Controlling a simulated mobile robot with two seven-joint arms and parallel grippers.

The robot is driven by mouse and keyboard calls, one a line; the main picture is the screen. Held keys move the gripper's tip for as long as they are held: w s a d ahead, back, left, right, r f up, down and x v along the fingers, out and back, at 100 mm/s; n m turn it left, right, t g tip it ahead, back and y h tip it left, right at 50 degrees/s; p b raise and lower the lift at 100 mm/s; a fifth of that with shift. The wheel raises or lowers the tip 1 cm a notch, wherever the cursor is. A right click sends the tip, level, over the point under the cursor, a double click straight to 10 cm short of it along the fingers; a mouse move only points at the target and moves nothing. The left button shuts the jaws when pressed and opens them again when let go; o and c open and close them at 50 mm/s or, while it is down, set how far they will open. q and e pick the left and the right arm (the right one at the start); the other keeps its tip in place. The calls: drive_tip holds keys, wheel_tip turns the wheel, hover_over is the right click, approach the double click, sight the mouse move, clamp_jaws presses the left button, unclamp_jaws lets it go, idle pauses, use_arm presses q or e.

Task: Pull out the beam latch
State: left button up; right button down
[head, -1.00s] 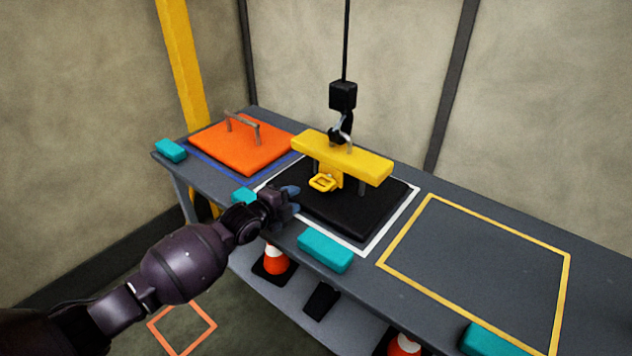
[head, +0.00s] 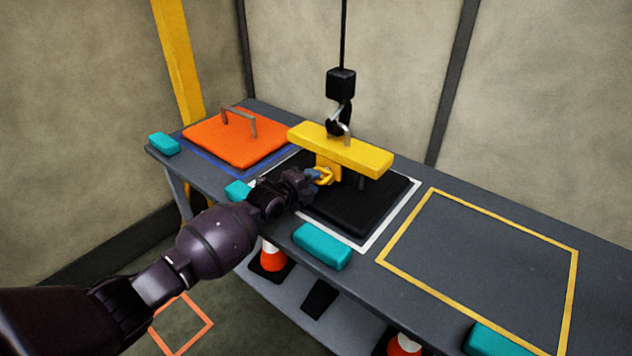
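The yellow beam (head: 345,150) hangs from the black hook (head: 338,125) above the black panel (head: 355,208) inside the white outline. The beam latch (head: 326,177), a yellow ring-shaped pull, sits on the beam's near side below its left half. My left gripper (head: 314,176) reaches in from the left, with its fingertips at the latch. The fingers partly cover the latch, and I cannot tell whether they are closed on it. My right gripper is not in view.
An orange panel (head: 235,140) with a handle lies at the table's far left. Teal blocks (head: 322,246) line the near edge. The yellow-outlined area (head: 480,265) on the right is empty. Orange cones (head: 272,257) stand below the tabletop.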

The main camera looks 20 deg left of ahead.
use_arm(q)
drive_tip(key=shift+x, duration=0.8)
clamp_jaws()
